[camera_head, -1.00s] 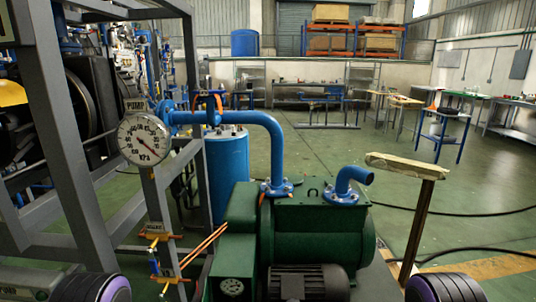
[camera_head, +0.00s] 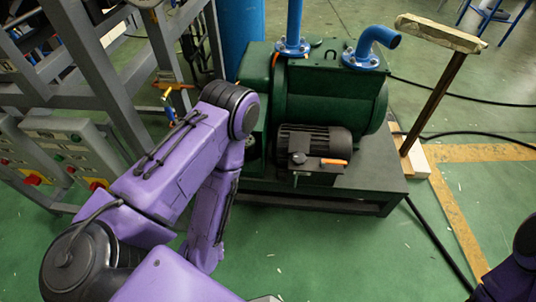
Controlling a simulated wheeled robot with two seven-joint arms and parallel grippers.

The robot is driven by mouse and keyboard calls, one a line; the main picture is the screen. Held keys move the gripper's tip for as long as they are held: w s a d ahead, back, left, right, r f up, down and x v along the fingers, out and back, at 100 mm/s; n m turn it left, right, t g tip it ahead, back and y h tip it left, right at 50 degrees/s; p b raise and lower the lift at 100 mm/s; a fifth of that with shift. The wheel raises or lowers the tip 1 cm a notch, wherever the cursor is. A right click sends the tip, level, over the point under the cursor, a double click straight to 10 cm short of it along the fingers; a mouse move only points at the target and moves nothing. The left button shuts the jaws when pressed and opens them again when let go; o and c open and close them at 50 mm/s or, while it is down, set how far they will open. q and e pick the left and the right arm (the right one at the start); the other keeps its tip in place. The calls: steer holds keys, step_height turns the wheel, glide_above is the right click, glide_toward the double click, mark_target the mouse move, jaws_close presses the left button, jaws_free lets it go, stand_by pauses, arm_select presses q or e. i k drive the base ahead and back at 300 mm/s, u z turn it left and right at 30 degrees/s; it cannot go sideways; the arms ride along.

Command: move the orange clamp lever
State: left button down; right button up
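A small orange lever (camera_head: 334,162) lies level on a dark bracket at the front end of the black motor (camera_head: 312,143), in the middle of the head view. It looks like the clamp lever. My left arm comes in from the lower left, bends at an elbow left of the motor and folds back down toward the bottom edge. Its gripper does not show. My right arm shows only as a dark and purple piece at the lower right edge, its gripper out of view. Neither arm visibly touches the lever.
The green pump (camera_head: 325,97) stands on a dark base (camera_head: 375,185). A wooden-topped post (camera_head: 432,105) rises to its right. Grey control boxes (camera_head: 75,145) with red knobs stand left, beside a grey frame (camera_head: 100,85). Green floor in front is clear except for black hoses.

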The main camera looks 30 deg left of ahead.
mark_target(323, 162)
steer(key=z, duration=1.75)
steer(key=k, duration=1.5)
steer(key=u, duration=2.05)
